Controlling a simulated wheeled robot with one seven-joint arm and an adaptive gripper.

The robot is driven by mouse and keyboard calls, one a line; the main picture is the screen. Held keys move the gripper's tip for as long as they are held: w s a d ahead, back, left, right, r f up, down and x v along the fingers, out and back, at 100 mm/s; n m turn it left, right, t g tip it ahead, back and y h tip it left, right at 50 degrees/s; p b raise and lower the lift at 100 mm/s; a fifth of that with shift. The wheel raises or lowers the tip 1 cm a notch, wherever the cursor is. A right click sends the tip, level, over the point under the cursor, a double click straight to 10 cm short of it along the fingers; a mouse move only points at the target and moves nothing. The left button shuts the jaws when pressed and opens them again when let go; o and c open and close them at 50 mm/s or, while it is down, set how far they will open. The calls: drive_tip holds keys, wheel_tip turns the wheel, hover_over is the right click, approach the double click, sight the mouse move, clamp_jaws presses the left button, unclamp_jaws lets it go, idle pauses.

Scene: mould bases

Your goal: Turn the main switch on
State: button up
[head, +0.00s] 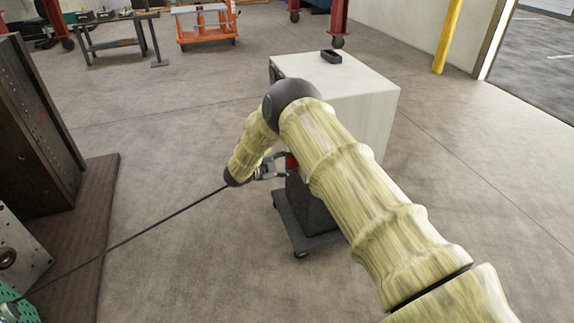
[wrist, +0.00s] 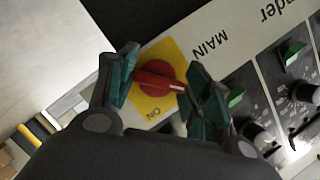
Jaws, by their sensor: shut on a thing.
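The main switch (wrist: 153,76) is a red rotary knob with a pale line on its handle, on a yellow plate (wrist: 150,50). In the wrist view the "ON" mark is below the knob and "MAIN" is above right, both printed upside down. The handle lies roughly left to right, with its line toward the right finger. My gripper (wrist: 162,78) is shut on the knob, with one green-padded finger at each side. In the head view my gripper (head: 271,168) is at the front of the pale cabinet (head: 352,85), where a red patch shows. My arm hides most of that panel.
More black knobs and green switches (wrist: 292,52) sit right of the main switch on the panel. A dark cable (head: 150,234) runs from near my wrist to the lower left. Dark metal blocks (head: 35,120) stand left; the floor between is open.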

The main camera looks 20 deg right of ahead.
drive_tip(key=shift+f+m+t+h+b, duration=0.1)
drive_tip(key=shift+m+t+h+b, duration=0.2)
drive_tip(key=shift+m+h+b, duration=1.3)
drive_tip(key=shift+f+m+t+h+b, duration=0.1)
drive_tip(key=shift+m+t+h+b, duration=0.15)
drive_tip(key=shift+m+b, duration=2.7)
drive_tip(key=shift+f+m+t+h+b, duration=0.1)
drive_tip(key=shift+m+t+h+b, duration=0.55)
drive_tip(key=shift+m, duration=2.8)
drive_tip(key=shift+g+h+b, duration=0.3)
drive_tip(key=shift+g+b, duration=0.15)
drive_tip(key=shift+g, duration=0.05)
drive_tip(key=o, duration=1)
drive_tip(key=shift+r, duration=0.15)
drive_tip(key=shift+a, duration=0.15)
drive_tip(key=v, duration=1.1)
drive_tip(key=shift+s+a+f, duration=0.2)
drive_tip(key=shift+a+f, duration=0.05)
drive_tip(key=shift+a, duration=0.1)
